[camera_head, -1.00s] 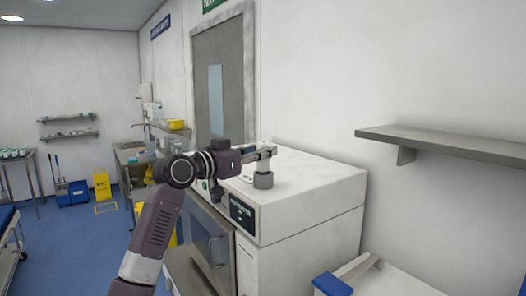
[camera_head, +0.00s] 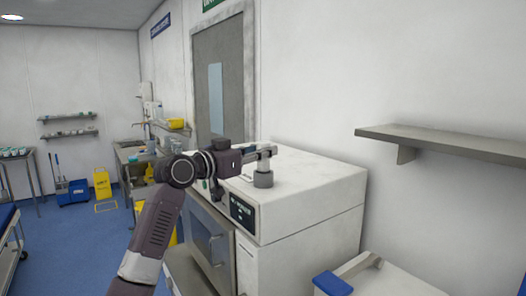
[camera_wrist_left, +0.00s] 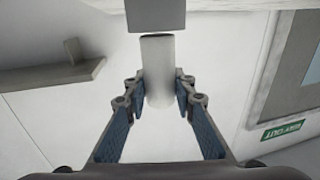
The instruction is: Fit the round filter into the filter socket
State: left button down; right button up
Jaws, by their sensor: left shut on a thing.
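My left gripper (camera_head: 265,152) is above the top of the white machine, shut on a pale round filter. In the left wrist view my left gripper (camera_wrist_left: 160,88) has its two blue-padded fingers on either side of the filter (camera_wrist_left: 158,72), a plain light cylinder. The filter socket (camera_head: 263,180) is a grey, wider cylinder standing on the machine top, directly below the gripper. In the left wrist view, which is upside down, the filter's end lies in line with the socket (camera_wrist_left: 155,15). I cannot tell whether they touch. My right gripper is not in view.
The white machine (camera_head: 315,190) has a dark display and a glass-fronted door. A grey wall shelf (camera_head: 445,140) juts out at the right. A white bin with a blue part (camera_head: 332,284) stands at the lower right. The blue floor is open at the left.

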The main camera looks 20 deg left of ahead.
pick_arm(q)
jog(key=shift+f+b, duration=0.35)
jog(key=shift+f, duration=0.3)
jog(key=shift+f+b, duration=0.4)
jog(key=shift+f, duration=0.35)
dwell(0.5)
jog(key=c, duration=1.5)
grip_release()
jog(key=shift+c, duration=0.2)
